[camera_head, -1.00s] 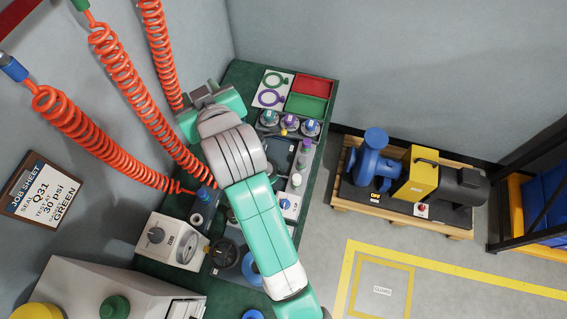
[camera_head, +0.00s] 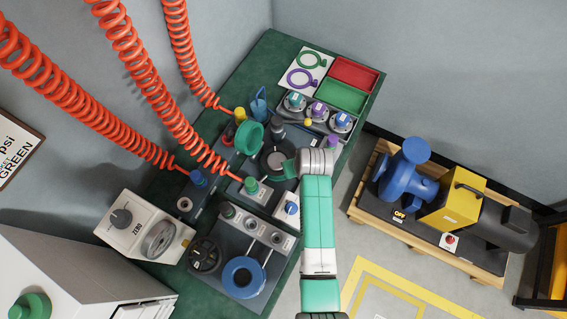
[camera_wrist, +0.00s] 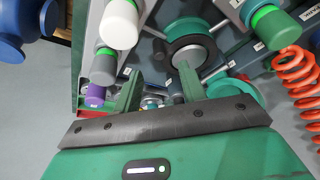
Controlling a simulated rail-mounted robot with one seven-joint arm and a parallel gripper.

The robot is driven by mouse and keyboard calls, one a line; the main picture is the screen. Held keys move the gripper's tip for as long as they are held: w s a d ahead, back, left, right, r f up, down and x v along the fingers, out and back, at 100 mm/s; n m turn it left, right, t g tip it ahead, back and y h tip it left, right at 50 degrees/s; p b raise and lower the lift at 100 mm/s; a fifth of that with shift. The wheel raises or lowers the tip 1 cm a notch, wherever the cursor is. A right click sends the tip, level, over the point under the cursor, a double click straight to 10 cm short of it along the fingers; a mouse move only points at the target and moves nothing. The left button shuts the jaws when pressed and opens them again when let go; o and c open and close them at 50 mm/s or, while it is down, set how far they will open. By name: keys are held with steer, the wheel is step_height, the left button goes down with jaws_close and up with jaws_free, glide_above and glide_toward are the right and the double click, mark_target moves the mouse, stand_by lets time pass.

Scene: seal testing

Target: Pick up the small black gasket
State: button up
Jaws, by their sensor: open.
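A black ring (camera_wrist: 192,47), which looks like the small black gasket, shows in the wrist view around or against a grey round post, with a green ring (camera_wrist: 187,26) just beyond it. In the head view, a dark round piece (camera_head: 268,166) with a grey centre sits mid-bench, partly hidden by my arm. I cannot tell for sure that it is the same ring. My gripper (camera_wrist: 160,88) is open with nothing clearly held; its right finger is close to the post below the black ring. In the head view my gripper (camera_head: 286,169) is beside the dark piece.
Red hoses (camera_head: 150,90) hang over the bench's left side. A blue ring (camera_head: 243,277), a black handwheel (camera_head: 205,255) and a white gauge box (camera_head: 145,225) stand nearer. Red (camera_head: 353,74) and green (camera_head: 342,96) trays are at the back. A pump (camera_head: 405,180) stands on a pallet to the right.

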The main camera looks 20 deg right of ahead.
steer(key=x, duration=0.1)
steer(key=b+x, duration=0.1)
steer(key=x, duration=0.1)
steer(key=b+x, duration=0.1)
steer(key=shift+s+f, duration=0.2)
steer(key=shift+f, duration=0.25)
steer(key=shift+w+f, duration=0.15)
steer(key=shift+w, duration=0.05)
jaws_close()
step_height(320, 180, up, 15)
steer(key=p, duration=0.8)
steer(key=shift+p, duration=0.35)
